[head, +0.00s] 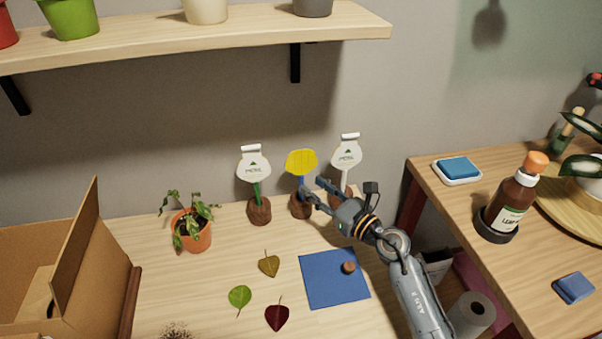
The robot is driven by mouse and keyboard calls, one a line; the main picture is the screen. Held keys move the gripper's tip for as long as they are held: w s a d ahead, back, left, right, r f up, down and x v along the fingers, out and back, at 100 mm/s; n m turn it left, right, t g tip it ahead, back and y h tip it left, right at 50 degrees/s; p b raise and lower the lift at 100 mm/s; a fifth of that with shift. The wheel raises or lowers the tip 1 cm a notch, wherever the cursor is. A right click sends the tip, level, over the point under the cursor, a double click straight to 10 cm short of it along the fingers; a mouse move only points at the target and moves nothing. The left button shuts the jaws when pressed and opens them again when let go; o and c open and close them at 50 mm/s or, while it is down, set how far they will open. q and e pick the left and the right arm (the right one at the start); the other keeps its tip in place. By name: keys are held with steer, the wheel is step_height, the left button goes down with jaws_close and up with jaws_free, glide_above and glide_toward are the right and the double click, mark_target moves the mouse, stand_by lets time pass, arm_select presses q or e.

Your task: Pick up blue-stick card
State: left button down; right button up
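The blue-stick card has a yellow head (301,162) and a short blue stick. It stands upright in a round brown base (300,206) at the back of the table, between two white-headed cards. One of these, on a green stick (257,190), is to the left. The other (346,155), on a pale stick, is to the right. My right gripper (311,189) reaches in from the right, close to the blue stick. Its fingers are apart; whether they touch the stick I cannot tell. My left gripper is out of view.
A potted plant (192,232) and a cardboard box (60,270) are on the left. Loose leaves (240,297) and a blue mat (330,279) with a small brown piece (348,267) lie in front. A shelf (190,38) hangs above. A bottle (509,200) stands on the right-hand table.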

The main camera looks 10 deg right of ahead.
mark_target(301, 179)
steer(key=x, duration=0.5)
steer(key=shift+a+r+p, duration=0.1)
steer(key=shift+a+p, duration=0.2)
jaws_close()
